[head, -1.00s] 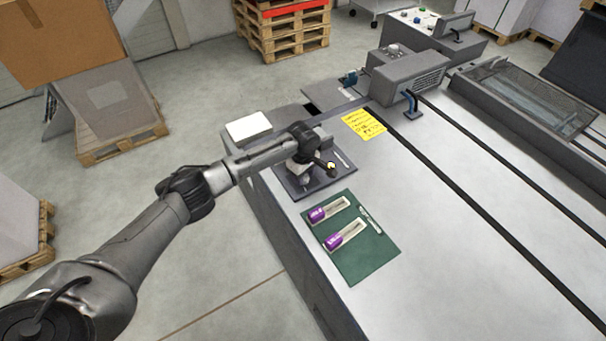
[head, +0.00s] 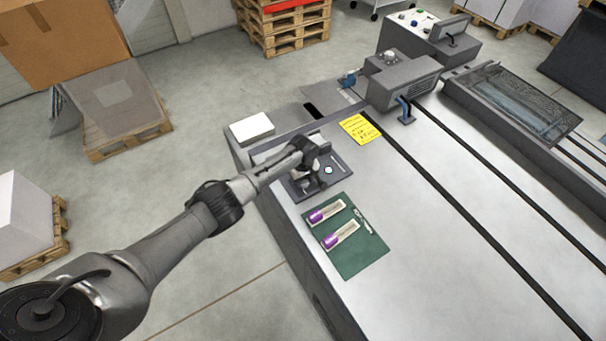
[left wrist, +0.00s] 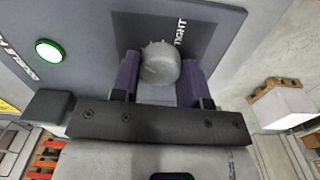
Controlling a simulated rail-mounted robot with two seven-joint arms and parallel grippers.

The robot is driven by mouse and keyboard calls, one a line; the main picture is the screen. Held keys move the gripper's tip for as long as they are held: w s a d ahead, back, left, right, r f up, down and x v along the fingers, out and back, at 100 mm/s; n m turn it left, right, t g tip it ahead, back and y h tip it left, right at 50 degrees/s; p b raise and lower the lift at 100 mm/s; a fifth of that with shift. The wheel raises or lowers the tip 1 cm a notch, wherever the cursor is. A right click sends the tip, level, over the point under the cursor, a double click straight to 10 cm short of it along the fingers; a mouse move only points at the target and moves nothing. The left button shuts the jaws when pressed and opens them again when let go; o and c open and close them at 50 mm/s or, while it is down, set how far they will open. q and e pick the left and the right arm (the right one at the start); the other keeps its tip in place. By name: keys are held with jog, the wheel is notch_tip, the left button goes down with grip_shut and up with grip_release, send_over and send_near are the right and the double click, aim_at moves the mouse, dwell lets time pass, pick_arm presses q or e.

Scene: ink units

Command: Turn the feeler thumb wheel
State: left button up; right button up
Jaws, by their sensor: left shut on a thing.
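The feeler thumb wheel is a grey, round, ridged knob (left wrist: 160,62) in the left wrist view. It sits on a dark plate with the word TIGHT to its right. My left gripper (left wrist: 158,82) has one finger on each side of the wheel and is shut on it. In the head view my left gripper (head: 308,172) is over the dark plate (head: 337,172) at the near-left end of the machine, and it hides the wheel there. My right gripper is not in view.
A grey unit (head: 405,82) stands farther back. The machine top (head: 440,240) to the right is mostly clear.

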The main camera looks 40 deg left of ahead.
pick_arm(q)
jog(key=shift+d+m, duration=0.1)
jog(key=shift+m, duration=0.2)
jog(key=o, duration=0.9)
jog(key=shift+o, duration=0.2)
jog(key=shift+r, duration=0.1)
jog(key=shift+r, duration=0.35)
notch_tip(320, 180, up, 13)
jog(key=p, duration=0.3)
jog(key=shift+p, duration=0.3)
